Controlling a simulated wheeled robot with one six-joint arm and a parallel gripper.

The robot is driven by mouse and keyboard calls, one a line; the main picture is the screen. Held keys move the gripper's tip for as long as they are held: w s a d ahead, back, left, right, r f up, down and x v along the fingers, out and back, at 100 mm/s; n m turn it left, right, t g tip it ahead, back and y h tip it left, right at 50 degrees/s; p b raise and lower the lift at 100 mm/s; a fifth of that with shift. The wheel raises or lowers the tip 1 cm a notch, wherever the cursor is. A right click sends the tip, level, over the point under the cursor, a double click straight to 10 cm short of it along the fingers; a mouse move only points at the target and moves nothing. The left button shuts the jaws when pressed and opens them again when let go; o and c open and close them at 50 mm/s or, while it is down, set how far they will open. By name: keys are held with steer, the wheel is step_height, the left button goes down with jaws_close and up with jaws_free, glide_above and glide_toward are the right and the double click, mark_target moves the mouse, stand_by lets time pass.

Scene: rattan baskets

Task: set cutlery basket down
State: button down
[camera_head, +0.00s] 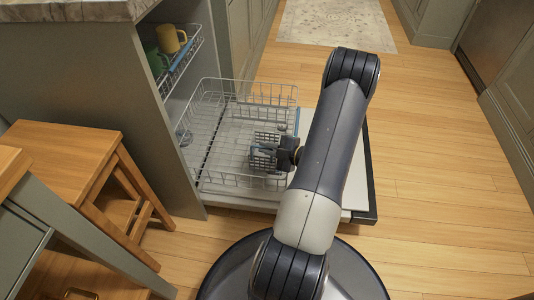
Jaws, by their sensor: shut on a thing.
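The cutlery basket (263,158) is a small grey-blue mesh basket. It shows in the head view inside the lower dishwasher rack, towards the right side. My gripper (284,156) is at its right side and shut on it. The arm hides part of the rack's right side. The lower rack (222,172) is a white wire rack pulled out over the open dishwasher door (355,170). I cannot tell whether the basket's bottom touches the rack floor.
An upper rack (184,62) holds a yellow mug (171,39) and a green one (154,60). Wooden stools (75,150) stand at the left beside the counter. The wooden floor (430,150) on the right is clear, with a rug (335,22) at the back.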

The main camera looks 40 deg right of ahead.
steer(key=shift+f, duration=0.7)
steer(key=shift+f, duration=0.15)
steer(key=c, duration=1.5)
jaws_free()
steer(key=p+v, duration=0.3)
steer(key=v, duration=0.9)
steer(key=shift+a, duration=0.1)
